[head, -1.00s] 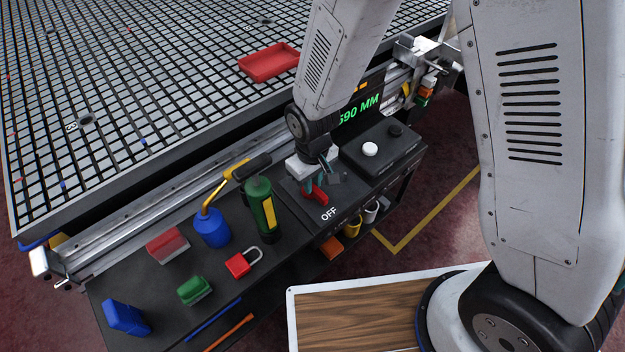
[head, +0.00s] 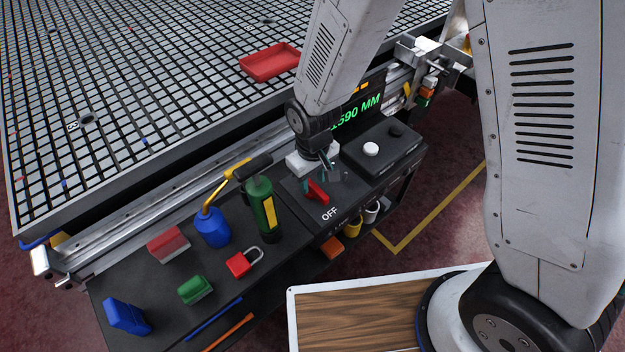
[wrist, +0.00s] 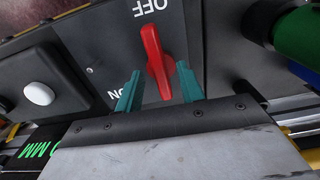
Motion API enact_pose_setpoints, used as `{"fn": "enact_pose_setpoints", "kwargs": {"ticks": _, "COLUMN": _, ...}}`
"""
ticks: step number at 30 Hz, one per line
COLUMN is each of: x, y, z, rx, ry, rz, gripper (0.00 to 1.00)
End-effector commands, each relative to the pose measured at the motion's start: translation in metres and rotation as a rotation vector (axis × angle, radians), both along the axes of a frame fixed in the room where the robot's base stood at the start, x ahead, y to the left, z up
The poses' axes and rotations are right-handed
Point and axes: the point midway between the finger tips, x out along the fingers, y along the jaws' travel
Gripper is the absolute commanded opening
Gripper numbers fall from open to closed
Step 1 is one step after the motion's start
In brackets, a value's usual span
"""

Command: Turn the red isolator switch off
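The red isolator switch (wrist: 157,60) is a raised red handle on a dark box (wrist: 190,25). In the wrist view its far end points toward the OFF lettering, slightly tilted, and the ON lettering lies at the lower left. The handle also shows in the head view (head: 318,191), just in front of my gripper (head: 315,176). In the wrist view my gripper (wrist: 158,68) is open, its two teal fingers on either side of the handle's near end with visible gaps. The ON lettering is partly hidden by the left finger.
A green cylinder with a yellow label (head: 262,208) stands close left of the switch box. A black box with a white button (head: 371,149) is on the right. A blue oil can (head: 211,228) and red padlock (head: 240,263) are further left.

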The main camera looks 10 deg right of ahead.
Motion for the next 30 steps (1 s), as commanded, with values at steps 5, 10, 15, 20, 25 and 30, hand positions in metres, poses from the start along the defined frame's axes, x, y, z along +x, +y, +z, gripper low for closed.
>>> {"fn": "enact_pose_setpoints", "kwargs": {"ticks": 5, "x": 0.001, "y": 0.001, "z": 0.032, "rx": 0.003, "ry": -0.005, "rz": 0.0, "gripper": 0.38}}
{"fn": "enact_pose_setpoints", "kwargs": {"ticks": 10, "x": 0.001, "y": 0.001, "z": 0.057, "rx": 0.003, "ry": -0.004, "rz": 0.0, "gripper": 0.38}}
{"fn": "enact_pose_setpoints", "kwargs": {"ticks": 15, "x": 0.0, "y": 0.001, "z": 0.067, "rx": 0.001, "ry": -0.002, "rz": 0.0, "gripper": 0.38}}
{"fn": "enact_pose_setpoints", "kwargs": {"ticks": 20, "x": 0.0, "y": 0.001, "z": 0.068, "rx": 0.001, "ry": -0.001, "rz": 0.0, "gripper": 0.38}}
{"fn": "enact_pose_setpoints", "kwargs": {"ticks": 25, "x": 0.0, "y": 0.001, "z": 0.068, "rx": 0.001, "ry": -0.002, "rz": 0.0, "gripper": 0.38}}
{"fn": "enact_pose_setpoints", "kwargs": {"ticks": 30, "x": 0.0, "y": 0.001, "z": 0.067, "rx": 0.0, "ry": 0.0, "rz": -0.001, "gripper": 0.38}}
